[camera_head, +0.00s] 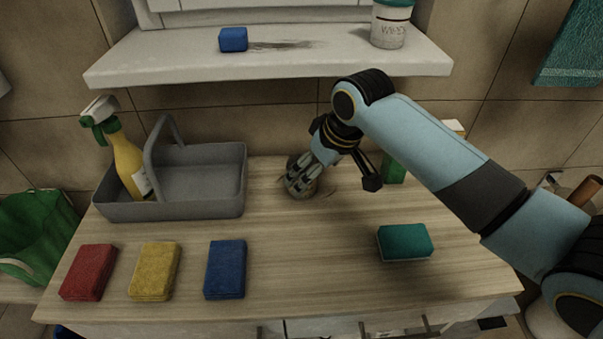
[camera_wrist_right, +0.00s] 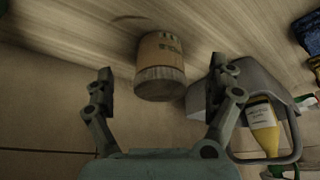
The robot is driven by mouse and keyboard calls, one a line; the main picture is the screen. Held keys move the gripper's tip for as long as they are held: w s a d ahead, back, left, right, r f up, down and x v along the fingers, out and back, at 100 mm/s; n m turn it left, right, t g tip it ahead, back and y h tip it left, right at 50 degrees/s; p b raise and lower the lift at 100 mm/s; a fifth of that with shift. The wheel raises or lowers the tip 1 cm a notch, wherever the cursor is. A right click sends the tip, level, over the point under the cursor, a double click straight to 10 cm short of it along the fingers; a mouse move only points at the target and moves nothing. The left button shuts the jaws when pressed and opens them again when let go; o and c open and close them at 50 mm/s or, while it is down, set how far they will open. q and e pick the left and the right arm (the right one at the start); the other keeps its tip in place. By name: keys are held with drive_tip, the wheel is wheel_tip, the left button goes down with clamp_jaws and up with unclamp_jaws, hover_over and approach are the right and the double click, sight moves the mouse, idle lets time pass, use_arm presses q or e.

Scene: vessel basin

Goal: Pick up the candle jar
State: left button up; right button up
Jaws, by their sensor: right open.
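The candle jar (camera_wrist_right: 162,62) shows in the right wrist view as a short tan cylinder with a brown label and a greyish, wood-like end. My right gripper (camera_wrist_right: 158,92) is open, with one finger on each side of the jar's line. The jar lies ahead of the fingertips and neither finger clearly touches it. In the head view my right gripper (camera_head: 300,184) comes down over the jar at the middle back of the counter and hides most of it. My left gripper is in neither view.
A grey caddy (camera_head: 218,206) with a yellow spray bottle (camera_head: 127,163) stands left of the jar. Red (camera_head: 88,272), yellow (camera_head: 154,271) and blue (camera_head: 225,269) sponges lie in front. A teal sponge (camera_head: 404,242) lies at right. A shelf (camera_head: 270,68) overhangs behind. The counter's (camera_head: 310,260) front middle is clear.

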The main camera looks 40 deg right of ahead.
drive_tip(key=shift+w+a, duration=0.1)
drive_tip(key=shift+w, duration=1)
drive_tip(key=x, duration=0.4)
drive_tip(key=shift+f, duration=0.1)
drive_tip(key=shift+w+f, duration=0.1)
drive_tip(key=shift+f, duration=0.3)
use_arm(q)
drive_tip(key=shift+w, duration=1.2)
use_arm(e)
drive_tip(key=c, duration=1.3)
